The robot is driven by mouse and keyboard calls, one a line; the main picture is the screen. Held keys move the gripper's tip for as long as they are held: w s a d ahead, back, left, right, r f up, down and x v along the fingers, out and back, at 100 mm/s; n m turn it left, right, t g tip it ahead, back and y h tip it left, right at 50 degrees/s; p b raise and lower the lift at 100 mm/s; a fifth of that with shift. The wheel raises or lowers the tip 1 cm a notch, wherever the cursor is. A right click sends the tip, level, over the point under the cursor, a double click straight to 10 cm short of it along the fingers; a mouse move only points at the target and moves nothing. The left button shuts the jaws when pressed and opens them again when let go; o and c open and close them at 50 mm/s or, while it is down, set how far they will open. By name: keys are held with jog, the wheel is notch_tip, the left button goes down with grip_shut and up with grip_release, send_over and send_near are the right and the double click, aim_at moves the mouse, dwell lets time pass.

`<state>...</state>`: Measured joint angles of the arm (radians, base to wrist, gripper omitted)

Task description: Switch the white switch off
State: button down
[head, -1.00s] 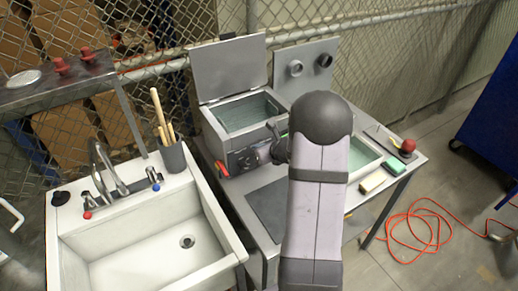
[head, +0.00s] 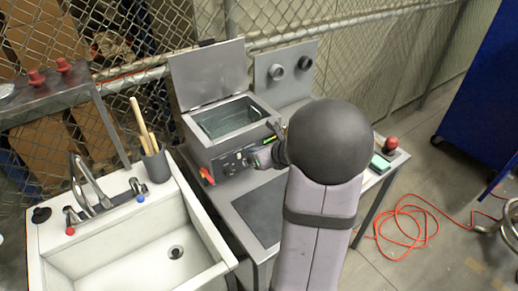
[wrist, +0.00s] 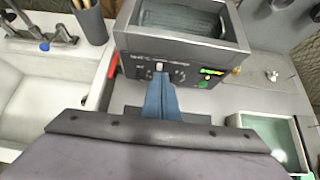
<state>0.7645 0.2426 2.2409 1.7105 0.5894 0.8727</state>
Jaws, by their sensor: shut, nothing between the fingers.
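The grey tank unit (head: 205,150) stands open with liquid in its basin and its lid (head: 210,75) raised. In the wrist view its front panel (wrist: 130,68) carries dark knobs, a lit yellow-green display (wrist: 212,72) and a green light (wrist: 203,84). A small white piece, seemingly the white switch (wrist: 160,66), shows on the panel just beyond my fingertips. My gripper (wrist: 161,78) is shut and empty, its blue fingers pointing at the panel just below that piece. I cannot tell whether they touch.
A white sink (head: 110,250) with a faucet (head: 90,190) and a cup of wooden sticks (head: 156,165) is at the left. A red object (head: 206,175) is at the unit's left front corner. A liquid-filled tray (wrist: 270,135) is at the right. A dark mat (head: 255,212) lies in front.

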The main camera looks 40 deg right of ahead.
jog(key=shift+s+r, duration=0.4)
jog(key=shift+r, duration=0.2)
jog(key=shift+s+r, duration=0.35)
jog(key=shift+r, duration=0.2)
jog(key=s+a+f+n+g, duration=0.4)
jog(key=s+n, duration=0.3)
jog(key=n, duration=0.3)
jog(key=s+a+f+n+g+y, duration=0.1)
jog(key=s+a+f+n+g, duration=0.25)
jog(key=s+n, duration=0.45)
jog(key=s+a+f+n+g, duration=0.3)
jog(key=s+a+n, duration=0.25)
jog(key=n, duration=0.55)
jog(key=w+a+r+n+h, duration=0.1)
jog(key=a+r+n, duration=0.1)
jog(key=a+n, duration=0.5)
jog(key=shift+a, duration=1)
